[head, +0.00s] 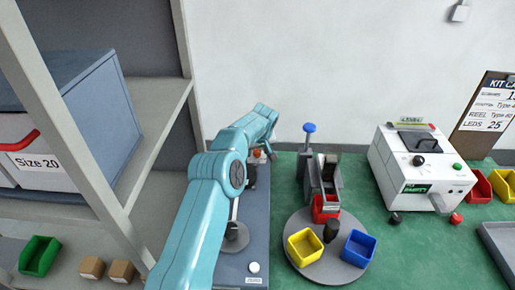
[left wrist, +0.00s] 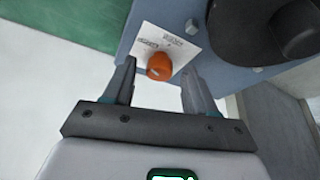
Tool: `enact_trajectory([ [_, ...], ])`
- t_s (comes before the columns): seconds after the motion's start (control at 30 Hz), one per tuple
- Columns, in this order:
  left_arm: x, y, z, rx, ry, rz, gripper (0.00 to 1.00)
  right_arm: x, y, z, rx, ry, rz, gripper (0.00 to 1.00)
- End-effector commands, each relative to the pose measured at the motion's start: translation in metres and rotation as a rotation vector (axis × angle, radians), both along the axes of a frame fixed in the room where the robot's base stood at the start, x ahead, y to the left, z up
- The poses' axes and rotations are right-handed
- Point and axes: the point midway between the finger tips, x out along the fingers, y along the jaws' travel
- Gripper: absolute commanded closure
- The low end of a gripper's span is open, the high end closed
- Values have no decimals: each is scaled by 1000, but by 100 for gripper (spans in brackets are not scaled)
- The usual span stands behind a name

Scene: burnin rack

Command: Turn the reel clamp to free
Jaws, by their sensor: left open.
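An orange knob (left wrist: 159,66), which looks like the reel clamp, sits on a white label plate (left wrist: 172,42) on the blue-grey unit. A pale line shows on its face; the label's words are too small to read. My left gripper (left wrist: 160,74) is open, with one finger on each side of the knob in the picture. I cannot tell whether they touch it. In the head view my left gripper (head: 263,154) is at the far end of the blue-grey unit (head: 257,215), partly hidden by my arm. My right gripper is not in view.
A round grey turntable (head: 320,270) with yellow (head: 305,247) and blue (head: 358,248) bins stands right of the unit. A white tester (head: 420,165) is further right. A shelf rack (head: 150,130) is close on the left.

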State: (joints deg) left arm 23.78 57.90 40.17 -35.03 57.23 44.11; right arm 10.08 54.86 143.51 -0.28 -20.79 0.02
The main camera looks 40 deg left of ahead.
Motion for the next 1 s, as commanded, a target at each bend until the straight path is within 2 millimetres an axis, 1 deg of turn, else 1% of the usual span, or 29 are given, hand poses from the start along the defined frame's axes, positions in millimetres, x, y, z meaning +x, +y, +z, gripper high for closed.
enact_trajectory([
  [0.2, 1, 1, -1, 0, 0, 0, 44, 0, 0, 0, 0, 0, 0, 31],
  [0.23, 1, 1, -1, 0, 0, 0, 50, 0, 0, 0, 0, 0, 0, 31],
  [0.27, 1, 1, -1, 0, 0, 0, 60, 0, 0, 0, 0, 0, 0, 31],
  [0.3, 1, 0, 0, 0, 0, 0, 73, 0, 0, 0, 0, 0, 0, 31],
  [0.37, 0, 0, 0, 0, 0, 0, 92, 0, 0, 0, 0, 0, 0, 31],
  [0.4, 1, 0, 0, 0, 0, 0, 99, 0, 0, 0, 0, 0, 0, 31],
  [0.73, 0, 1, -1, 1, 1, -37, 99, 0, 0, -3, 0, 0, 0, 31],
  [0.87, -1, 1, -1, 0, 0, -99, 99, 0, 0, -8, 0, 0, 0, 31],
  [1.0, -1, 2, -1, 1, -1, -202, 99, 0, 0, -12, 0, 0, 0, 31],
])
